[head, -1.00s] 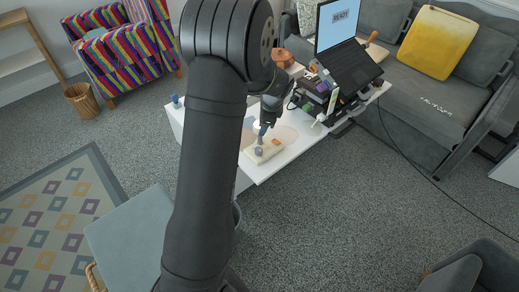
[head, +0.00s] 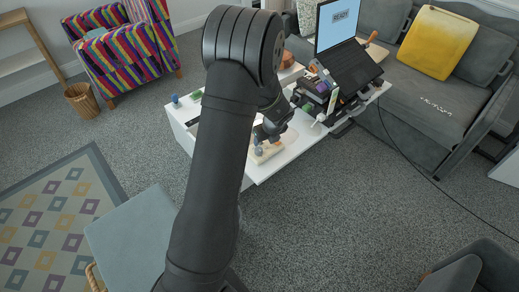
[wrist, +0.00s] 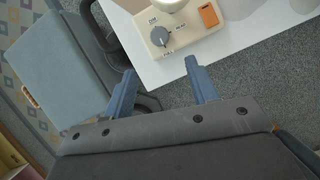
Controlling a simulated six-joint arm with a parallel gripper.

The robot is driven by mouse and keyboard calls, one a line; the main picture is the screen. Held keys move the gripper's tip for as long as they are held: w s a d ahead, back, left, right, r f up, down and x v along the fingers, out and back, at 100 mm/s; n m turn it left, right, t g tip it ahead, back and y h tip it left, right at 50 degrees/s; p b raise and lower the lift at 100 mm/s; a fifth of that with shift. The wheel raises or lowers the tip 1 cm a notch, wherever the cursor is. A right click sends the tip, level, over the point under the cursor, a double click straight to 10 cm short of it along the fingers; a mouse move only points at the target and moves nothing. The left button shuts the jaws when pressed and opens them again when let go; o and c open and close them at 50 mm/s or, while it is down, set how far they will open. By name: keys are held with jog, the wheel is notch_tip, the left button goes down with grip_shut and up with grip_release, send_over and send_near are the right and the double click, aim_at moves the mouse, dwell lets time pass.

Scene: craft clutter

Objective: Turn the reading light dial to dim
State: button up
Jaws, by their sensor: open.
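The reading light base is a cream block with rounded corners (wrist: 185,44) on the white table, near its edge. It also shows in the head view (head: 266,155), partly behind my arm. The grey dial (wrist: 160,36) sits on its left part, between a "DIM" label at the top and a "FULL" label below. I cannot tell for sure which way its pointer faces. An orange switch (wrist: 209,15) is to the right of the dial. My gripper (wrist: 160,67) is open and empty. In the wrist view its blue fingers are below the dial and apart from it.
The white table (head: 290,153) also carries a laptop (head: 345,65) on a stand with small items beneath. Small green (head: 196,96) and blue (head: 174,98) things are at its left. A grey-blue stool (wrist: 55,65) stands left of the table. A grey sofa (head: 450,100) is behind.

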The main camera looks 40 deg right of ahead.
aim_at(259, 150)
jog(key=x, duration=1.1)
jog(key=shift+w+f, duration=0.25)
jog(key=shift+f, duration=0.1)
jog(key=shift+d, duration=0.1)
jog(key=c, duration=1)
